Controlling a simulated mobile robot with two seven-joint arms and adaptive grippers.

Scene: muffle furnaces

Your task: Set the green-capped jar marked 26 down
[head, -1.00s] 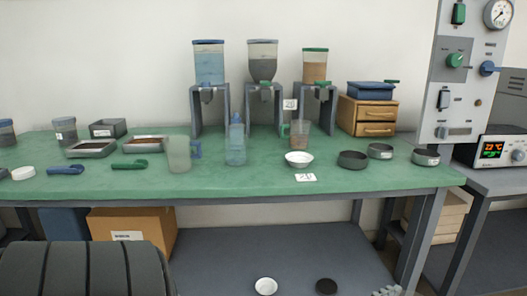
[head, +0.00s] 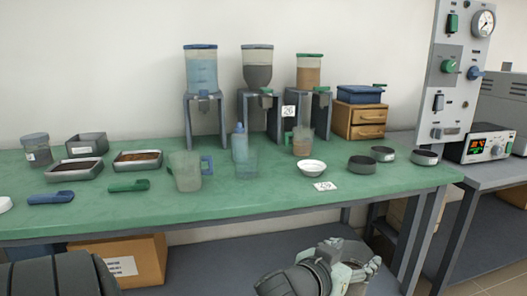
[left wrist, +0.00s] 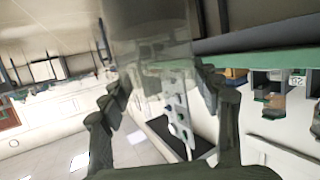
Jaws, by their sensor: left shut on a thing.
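My left gripper (head: 362,268) is low in the head view, in front of the bench and below its top edge. In the left wrist view its dark fingers (left wrist: 160,120) are shut around a see-through container (left wrist: 150,35) with grey contents, taken to be the jar. Its cap and mark do not show there, and I cannot make the jar out in the head view. A card marked 26 (head: 325,186) lies near the front edge of the green bench top (head: 250,200). Another card reading 26 (head: 289,111) is on the hopper stands. My right gripper is not in view.
A white bowl (head: 312,168) stands just behind the front card, with dark dishes (head: 361,164) to its right. A translucent jug (head: 186,171), a blue bottle (head: 240,143) and a clear beaker (head: 246,163) stand left.

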